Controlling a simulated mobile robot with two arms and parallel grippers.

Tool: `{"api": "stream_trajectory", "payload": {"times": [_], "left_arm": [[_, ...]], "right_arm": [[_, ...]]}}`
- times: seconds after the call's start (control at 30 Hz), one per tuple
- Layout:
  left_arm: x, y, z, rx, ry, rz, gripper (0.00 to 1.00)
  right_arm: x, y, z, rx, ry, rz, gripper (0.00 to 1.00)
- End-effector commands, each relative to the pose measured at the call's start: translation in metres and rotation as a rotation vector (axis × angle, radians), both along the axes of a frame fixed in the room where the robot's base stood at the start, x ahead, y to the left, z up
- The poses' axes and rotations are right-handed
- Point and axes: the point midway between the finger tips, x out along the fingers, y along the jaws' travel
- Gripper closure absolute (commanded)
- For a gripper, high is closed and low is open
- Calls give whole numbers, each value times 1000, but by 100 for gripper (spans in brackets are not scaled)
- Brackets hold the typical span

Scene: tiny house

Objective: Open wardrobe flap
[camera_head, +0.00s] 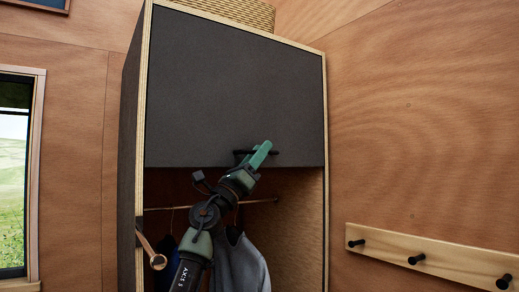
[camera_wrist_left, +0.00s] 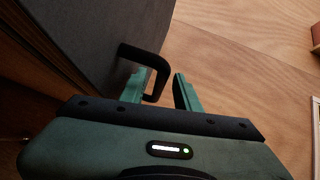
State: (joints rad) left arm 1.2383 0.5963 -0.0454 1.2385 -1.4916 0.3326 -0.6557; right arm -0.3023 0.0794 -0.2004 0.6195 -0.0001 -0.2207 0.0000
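The wardrobe flap (camera_head: 235,90) is a dark grey panel with pale wooden edges around it. It covers the upper part of the wardrobe and looks closed. Its black handle (camera_head: 240,152) sits near the flap's lower edge, partly hidden by my left gripper (camera_head: 262,153). In the left wrist view the handle (camera_wrist_left: 150,57) is a black bracket standing out from the grey panel (camera_wrist_left: 95,40). The two green fingers of my left gripper (camera_wrist_left: 160,90) are apart, and part of the handle lies between them with a gap on the right side. My right gripper is not in view.
Below the flap is an open compartment with a hanging rail (camera_head: 262,201) and a grey garment (camera_head: 240,262). A peg rail (camera_head: 430,258) is on the right wall. A window (camera_head: 14,170) is at the left. A woven basket (camera_head: 235,10) stands on top of the wardrobe.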

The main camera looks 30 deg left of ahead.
Motion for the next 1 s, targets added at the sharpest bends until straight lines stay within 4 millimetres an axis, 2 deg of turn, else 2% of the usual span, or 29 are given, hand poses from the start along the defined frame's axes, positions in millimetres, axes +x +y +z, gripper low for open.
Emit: {"api": "stream_trajectory", "payload": {"times": [0.23,0.27,0.3,0.37,1.0], "left_arm": [[1,0,0,0,1,0,68],[1,0,0,-1,0,1,74],[1,0,0,-1,0,1,85],[1,0,0,-1,0,1,100],[1,0,0,-1,0,1,100]], "right_arm": [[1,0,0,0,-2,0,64],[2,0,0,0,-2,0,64],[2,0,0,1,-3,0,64],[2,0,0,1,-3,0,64],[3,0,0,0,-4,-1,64]]}}
